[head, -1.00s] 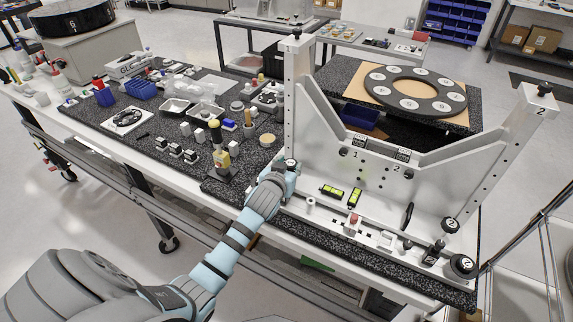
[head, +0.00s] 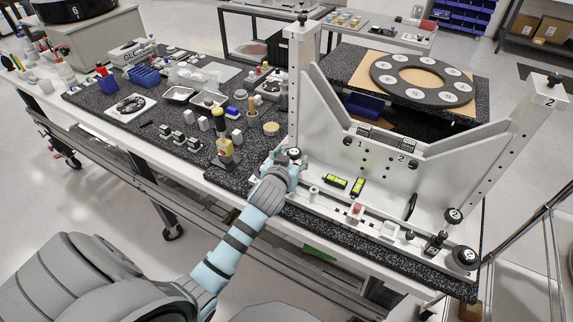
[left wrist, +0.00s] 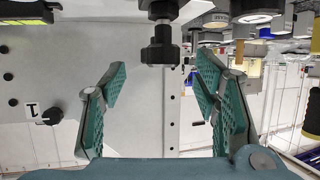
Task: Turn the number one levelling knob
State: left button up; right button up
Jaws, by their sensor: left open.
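The mirror fixture is a large pale metal frame (head: 330,125) on a black speckled table. Its number one levelling knob (head: 294,153), dark with a pale top mark, stands at the fixture's left base corner. My left gripper (head: 283,162) is at this knob and partly hides it. In the left wrist view my left gripper (left wrist: 162,80) is open, with one green-padded finger to each side. A black stepped knob-like part (left wrist: 160,50) shows between and beyond the fingertips, with clear gaps to both; I see no contact. My right gripper is out of view.
A small black knob (left wrist: 52,117) sits beside a "1" label on the fixture's face. A yellow-and-black tool (head: 223,145) stands left of my gripper. The number two knob (head: 465,257) is at the right corner.

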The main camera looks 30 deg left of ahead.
pick_arm(q)
jog(key=v, duration=0.9)
jog(key=shift+s, duration=0.2)
jog(key=shift+w, duration=0.1)
